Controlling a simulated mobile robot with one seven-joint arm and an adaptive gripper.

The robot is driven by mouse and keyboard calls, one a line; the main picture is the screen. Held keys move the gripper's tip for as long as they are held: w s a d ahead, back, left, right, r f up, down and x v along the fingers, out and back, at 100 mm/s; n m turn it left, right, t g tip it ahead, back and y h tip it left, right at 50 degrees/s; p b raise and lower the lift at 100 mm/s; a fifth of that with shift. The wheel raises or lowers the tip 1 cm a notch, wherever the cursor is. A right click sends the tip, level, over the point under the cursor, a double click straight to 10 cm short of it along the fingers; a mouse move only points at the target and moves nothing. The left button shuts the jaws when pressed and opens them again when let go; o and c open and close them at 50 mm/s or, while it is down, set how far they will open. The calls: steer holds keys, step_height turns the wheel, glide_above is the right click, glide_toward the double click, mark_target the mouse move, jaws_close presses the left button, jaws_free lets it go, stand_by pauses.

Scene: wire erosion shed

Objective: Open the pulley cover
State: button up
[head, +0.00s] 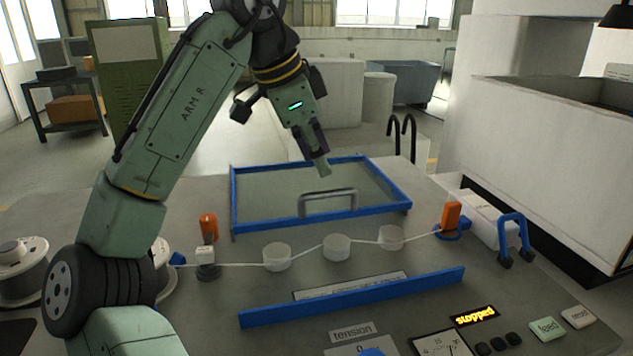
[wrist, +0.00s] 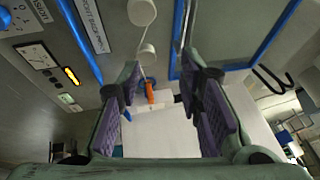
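The pulley cover (head: 402,206) is a clear panel in a blue frame with a grey handle (head: 328,194) near its front edge. It sits behind three white pulleys (head: 337,247), which stand uncovered with a wire running along them. I cannot tell whether the panel lies flat or is tilted. My gripper (head: 321,168) is above the panel, behind the handle and apart from it as far as I can see. In the wrist view, the fingers of my gripper (wrist: 164,98) are spread with nothing between them. The cover's blue frame (wrist: 262,42) shows there at upper right.
A blue bar (head: 352,297) runs in front of the pulleys. Orange-topped posts (head: 208,228) (head: 451,216) stand at both wire ends. A blue hooked handle (head: 514,232) and white box (head: 487,217) are at right. A lit "stopped" sign (head: 474,316) and buttons (head: 547,329) are at front right.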

steer(key=x, duration=0.7)
steer(key=p+x, duration=0.1)
steer(key=x, duration=0.2)
steer(key=shift+s+d+f, duration=0.15)
steer(key=shift+s+f, duration=0.05)
steer(key=shift+f, duration=0.15)
jaws_close()
stand_by(0.6)
steer(key=c, duration=0.8)
jaws_free()
jaws_free()
